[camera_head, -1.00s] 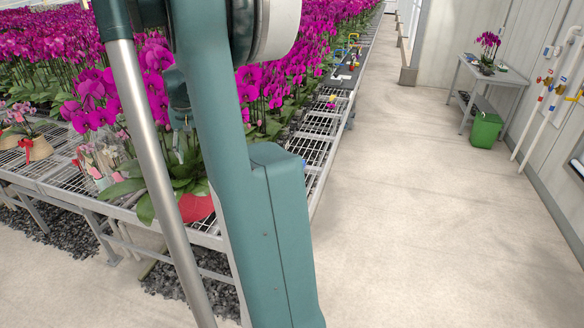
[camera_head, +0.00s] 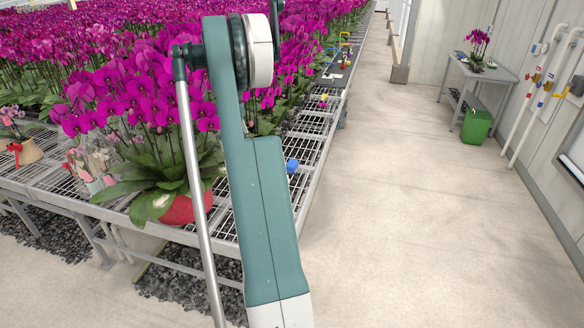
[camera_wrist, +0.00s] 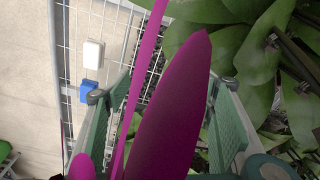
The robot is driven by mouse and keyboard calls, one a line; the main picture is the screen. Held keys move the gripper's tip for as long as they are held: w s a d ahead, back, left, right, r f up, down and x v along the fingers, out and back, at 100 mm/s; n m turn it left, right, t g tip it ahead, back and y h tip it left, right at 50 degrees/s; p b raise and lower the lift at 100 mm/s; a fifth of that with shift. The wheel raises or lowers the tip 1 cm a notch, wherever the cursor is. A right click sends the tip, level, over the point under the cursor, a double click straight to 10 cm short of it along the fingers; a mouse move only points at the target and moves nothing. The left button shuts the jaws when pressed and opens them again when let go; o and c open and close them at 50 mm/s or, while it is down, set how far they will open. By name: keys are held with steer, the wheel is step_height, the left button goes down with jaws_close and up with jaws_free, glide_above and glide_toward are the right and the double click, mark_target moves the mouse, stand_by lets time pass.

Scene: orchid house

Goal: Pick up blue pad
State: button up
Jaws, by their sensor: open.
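A small blue block-like thing, likely the blue pad (camera_head: 292,166), lies on the wire-mesh bench just right of my arm in the head view. In the wrist view a blue thing (camera_wrist: 86,97) shows beside the tip of my left finger, partly covered by it. It is outside the jaws, and I cannot tell if they touch. My gripper (camera_wrist: 165,90) is open, its two green fingers wide apart. Magenta petals (camera_wrist: 168,105) hang close to the wrist camera and cover much of the space between the fingers. The head view does not show my gripper's fingers.
A white block (camera_wrist: 93,54) lies near the blue thing in the wrist view. Dense orchids (camera_head: 140,95) and a red pot (camera_head: 184,207) stand left of my arm. Broad leaves (camera_wrist: 240,55) crowd the right finger. The aisle floor (camera_head: 400,200) is clear.

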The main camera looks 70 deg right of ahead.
steer(key=s+d+f+m, duration=0.1)
steer(key=s+d+f, duration=0.3)
steer(key=d, duration=0.4)
steer(key=s+d+f+m, duration=0.1)
steer(key=s+d+f, duration=0.3)
steer(key=d, duration=0.3)
steer(key=m+p, duration=0.2)
glide_above(292, 163)
steer(key=shift+g+y, duration=0.3)
steer(key=shift+y, duration=0.1)
steer(key=f, duration=0.9)
steer(key=shift+a+f, duration=0.2)
steer(key=shift+f, duration=0.2)
steer(key=shift+w+f, duration=0.1)
steer(key=shift+f+b, duration=0.35)
steer(key=shift+f, duration=0.85)
steer(key=shift+d+f+b, duration=0.1)
steer(key=shift+f+b, duration=0.25)
steer(key=shift+f, duration=2.25)
steer(key=c, duration=1.1)
steer(key=shift+o, duration=0.2)
